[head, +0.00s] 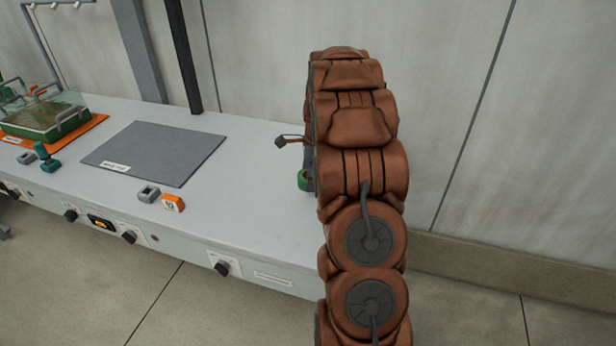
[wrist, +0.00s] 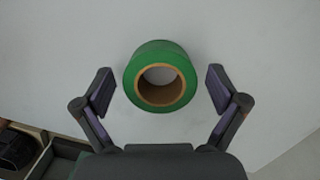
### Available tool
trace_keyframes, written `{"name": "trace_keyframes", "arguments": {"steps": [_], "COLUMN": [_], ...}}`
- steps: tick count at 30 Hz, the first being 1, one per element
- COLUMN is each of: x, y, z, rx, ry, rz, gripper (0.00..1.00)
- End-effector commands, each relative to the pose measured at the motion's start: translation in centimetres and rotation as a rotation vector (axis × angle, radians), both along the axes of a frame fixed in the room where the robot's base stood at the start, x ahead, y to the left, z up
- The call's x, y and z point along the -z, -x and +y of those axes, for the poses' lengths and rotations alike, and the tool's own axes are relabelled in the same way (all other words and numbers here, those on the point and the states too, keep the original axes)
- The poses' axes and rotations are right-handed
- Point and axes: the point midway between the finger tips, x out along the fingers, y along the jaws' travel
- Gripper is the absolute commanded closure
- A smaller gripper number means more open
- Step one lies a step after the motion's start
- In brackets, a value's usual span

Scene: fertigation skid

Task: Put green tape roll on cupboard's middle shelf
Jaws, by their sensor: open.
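The green tape roll (wrist: 160,50) has a tan core and lies on the pale bench top. In the wrist view it sits between and slightly beyond the two open fingers of my gripper (wrist: 160,92), with a gap on each side. In the head view only a sliver of the tape roll (head: 303,180) shows beside my brown arm, which hides the rest of it. One finger of my gripper (head: 290,140) sticks out left of the arm above the bench. No cupboard can be made out in either view.
Dark posts (head: 183,55) rise behind. Dark compartments (wrist: 30,150) show at the lower left of the wrist view.

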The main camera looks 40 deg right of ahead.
Motion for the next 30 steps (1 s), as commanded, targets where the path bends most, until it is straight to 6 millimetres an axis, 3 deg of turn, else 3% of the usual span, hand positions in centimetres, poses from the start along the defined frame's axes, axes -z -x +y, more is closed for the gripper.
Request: {"name": "trace_keyframes", "arguments": {"steps": [11, 24, 30], "x": [-0.6, -8.3, -10.9], "y": [0.0, 0.6, 0.9], "z": [-0.1, -1.1, -1.4], "rx": [0.000, 0.001, 0.000], "ry": [0.001, 0.005, 0.001], "rz": [-0.002, -0.006, -0.003], "gripper": [0.03, 0.03, 0.03]}}
